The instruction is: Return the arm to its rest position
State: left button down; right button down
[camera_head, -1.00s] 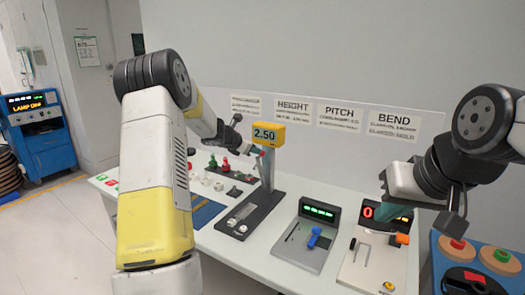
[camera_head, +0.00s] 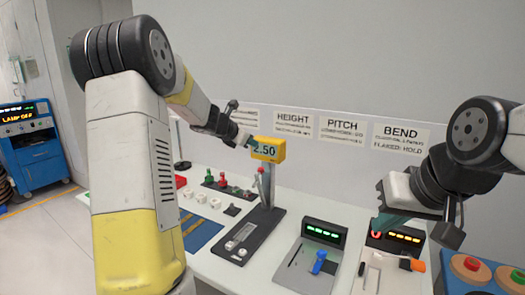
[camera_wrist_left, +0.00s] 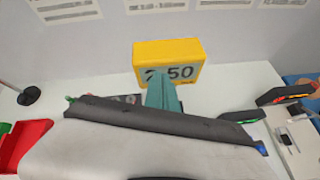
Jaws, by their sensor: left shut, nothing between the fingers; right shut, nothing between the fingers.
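My left arm (camera_head: 135,190) comes in large from the left of the head view and reaches over the table. My left gripper (camera_head: 253,143) is shut and empty at the upper left of the yellow display box (camera_head: 268,149) reading 2.50. In the left wrist view the shut teal fingers (camera_wrist_left: 162,95) overlap the front of the yellow display (camera_wrist_left: 190,50); I cannot tell whether they touch it. My right gripper (camera_head: 388,221) is shut and empty over the right-hand station, partly hidden by its own wrist.
The HEIGHT station (camera_head: 262,225) carries the display on a post. The PITCH station (camera_head: 308,262) has a blue lever, the BEND station (camera_head: 372,277) an orange-tipped one. A wall with signs (camera_head: 343,127) stands behind. A blue cabinet (camera_head: 35,155) is at far left.

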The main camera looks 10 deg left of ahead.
pick_arm(q)
jog(key=shift+s+a+r, duration=0.15)
jog(key=shift+a+r, duration=0.05)
jog(key=shift+r, duration=0.3)
jog(key=s+d+r+m+g, duration=0.2)
jog(key=s+d+r+m, duration=0.15)
jog(key=s+m, duration=0.6)
jog(key=s+d+r+m+g, duration=0.15)
jog(key=s+d+m, duration=0.4)
jog(key=s, duration=0.65)
jog(key=s+a+f+m+y, duration=0.1)
jog(key=s+a+f+m, duration=0.1)
jog(key=s+m, duration=0.5)
jog(key=s+a+f+m+g+y, duration=0.1)
jog(key=s+f+m, duration=0.2)
jog(key=s, duration=0.9)
jog(key=m, duration=0.3)
jog(key=shift+a+f+m+y, duration=0.25)
jog(key=shift+a+m+y, duration=0.05)
jog(key=shift+a+m, duration=0.1)
jog(key=shift+a, duration=0.1)
